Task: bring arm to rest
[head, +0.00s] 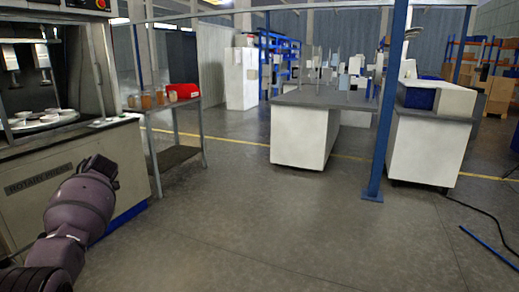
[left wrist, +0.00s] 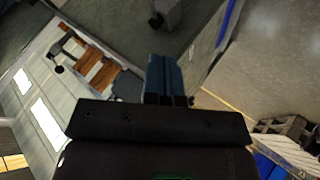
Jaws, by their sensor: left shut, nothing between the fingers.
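My left arm (head: 80,212) comes in from the lower left, in front of the machine at the left. Its gripper (head: 101,166) is at the far end of the arm, seen small and dark against the machine's front panel. In the left wrist view the two blue-grey fingers (left wrist: 167,80) lie together, shut, with nothing held between them. My right arm and gripper are not in view.
The machine (head: 75,165) with a round plate of white pieces stands close at the left. Beside it a metal side table (head: 175,106) holds a red bin (head: 183,90) and several brown cartridges. A blue post (head: 384,120) and white workbenches (head: 302,137) stand beyond open grey floor.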

